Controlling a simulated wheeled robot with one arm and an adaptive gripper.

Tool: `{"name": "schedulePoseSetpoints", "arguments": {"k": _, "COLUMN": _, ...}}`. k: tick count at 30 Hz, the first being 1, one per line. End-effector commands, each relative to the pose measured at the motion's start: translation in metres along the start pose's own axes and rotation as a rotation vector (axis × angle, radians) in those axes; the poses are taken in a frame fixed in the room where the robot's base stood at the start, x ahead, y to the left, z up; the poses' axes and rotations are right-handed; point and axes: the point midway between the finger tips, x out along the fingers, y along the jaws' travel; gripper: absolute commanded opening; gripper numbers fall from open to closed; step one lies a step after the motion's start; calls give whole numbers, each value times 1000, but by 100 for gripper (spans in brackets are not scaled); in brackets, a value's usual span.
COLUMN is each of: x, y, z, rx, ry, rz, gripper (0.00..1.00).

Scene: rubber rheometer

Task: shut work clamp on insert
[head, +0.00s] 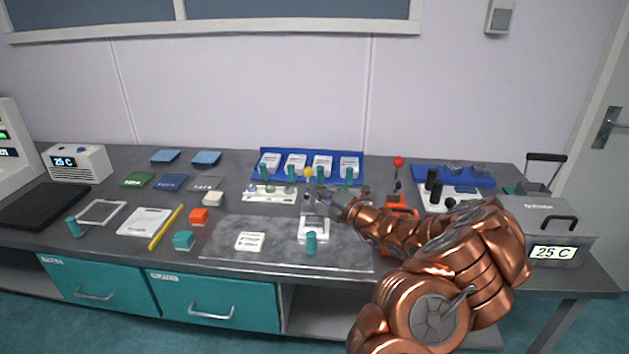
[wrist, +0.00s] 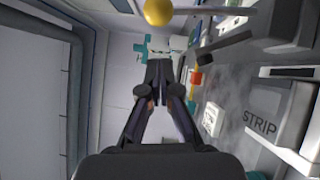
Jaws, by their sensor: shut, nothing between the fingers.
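A clamp lever with a yellow ball knob (head: 308,172) stands upright behind a white-framed block (head: 313,230) on the grey mat; I take it to be the work clamp. My gripper (head: 322,191) is beside the lever, just right of and a little below the knob. In the wrist view the yellow knob (wrist: 158,12) is at the top edge, beyond the fingertips and apart from them. My gripper (wrist: 160,70) is shut with nothing between its fingers. The insert is not clearly seen, and my gripper and wrist partly hide the clamp. I cannot tell how far the lever is from the block.
A second lever with a red knob (head: 398,161) stands on an orange base (head: 398,207) to the right. A blue rack (head: 258,157) with white pieces is behind. A teal peg (head: 311,243) stands in front. A block marked STRIP (wrist: 270,118) is at the wrist view's right.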

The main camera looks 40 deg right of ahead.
Motion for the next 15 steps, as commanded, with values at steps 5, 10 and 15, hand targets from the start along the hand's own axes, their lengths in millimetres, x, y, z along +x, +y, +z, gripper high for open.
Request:
{"name": "schedulePoseSetpoints", "arguments": {"k": 5, "x": 13, "y": 0, "z": 16, "rx": -2, "ry": -1, "rz": -2, "gripper": 0}}
{"name": "schedulePoseSetpoints", "arguments": {"k": 10, "x": 21, "y": 0, "z": 24, "rx": -1, "ry": -2, "rz": -2, "gripper": 0}}
{"name": "schedulePoseSetpoints", "arguments": {"k": 15, "x": 24, "y": 0, "z": 27, "rx": -2, "ry": -2, "rz": -1, "gripper": 0}}
